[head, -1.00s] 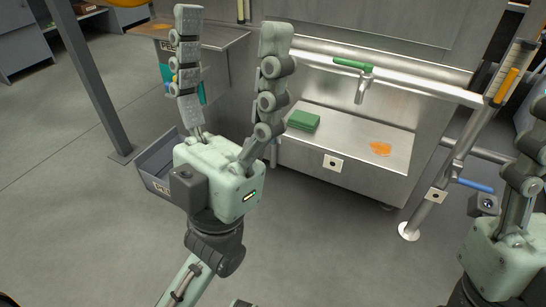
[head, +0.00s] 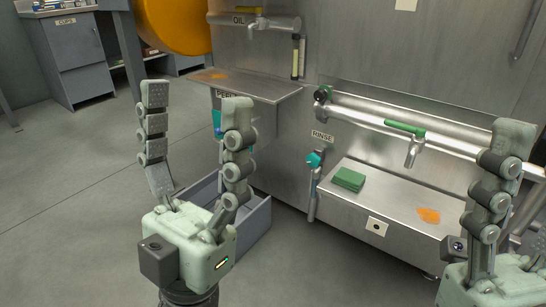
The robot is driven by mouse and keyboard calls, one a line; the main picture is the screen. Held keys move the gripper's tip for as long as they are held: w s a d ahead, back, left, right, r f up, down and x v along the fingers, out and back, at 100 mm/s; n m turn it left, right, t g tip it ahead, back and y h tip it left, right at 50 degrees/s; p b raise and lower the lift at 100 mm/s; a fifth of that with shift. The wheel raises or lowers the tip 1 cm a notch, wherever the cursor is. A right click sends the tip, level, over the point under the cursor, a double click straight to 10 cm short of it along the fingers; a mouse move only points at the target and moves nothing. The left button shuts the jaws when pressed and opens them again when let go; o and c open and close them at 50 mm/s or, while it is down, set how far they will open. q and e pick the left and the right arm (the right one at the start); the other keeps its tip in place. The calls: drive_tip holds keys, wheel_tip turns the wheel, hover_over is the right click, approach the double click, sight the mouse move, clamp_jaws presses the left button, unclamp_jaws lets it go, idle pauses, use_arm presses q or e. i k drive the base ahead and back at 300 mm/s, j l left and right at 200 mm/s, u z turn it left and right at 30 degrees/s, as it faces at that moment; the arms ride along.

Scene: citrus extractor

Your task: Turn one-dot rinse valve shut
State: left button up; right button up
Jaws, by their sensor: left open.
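A teal-handled valve (head: 315,159) sits on an upright pipe under a RINSE label (head: 322,136), left of the steel tray. A plate with one dark dot (head: 376,227) is on the tray's front face. Whether the plate belongs to this valve, I cannot tell. A green-handled tap (head: 407,130) hangs from the horizontal pipe above the tray. My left gripper (head: 197,96) is open and empty, fingers up, left of the teal valve and apart from it. My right gripper (head: 490,190) is at the right edge; only one finger shows clearly.
The steel tray (head: 340,205) holds a green sponge (head: 348,179) and an orange stain (head: 428,215). A grey bin (head: 255,222) stands on the floor behind my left gripper. A steel shelf (head: 270,90) juts out above it. Floor at the left is clear.

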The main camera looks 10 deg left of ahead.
sight(312, 159)
drive_tip(key=i+l, duration=0.1)
drive_tip(key=i, duration=0.5)
drive_tip(key=i+l, duration=0.1)
drive_tip(key=i, duration=0.5)
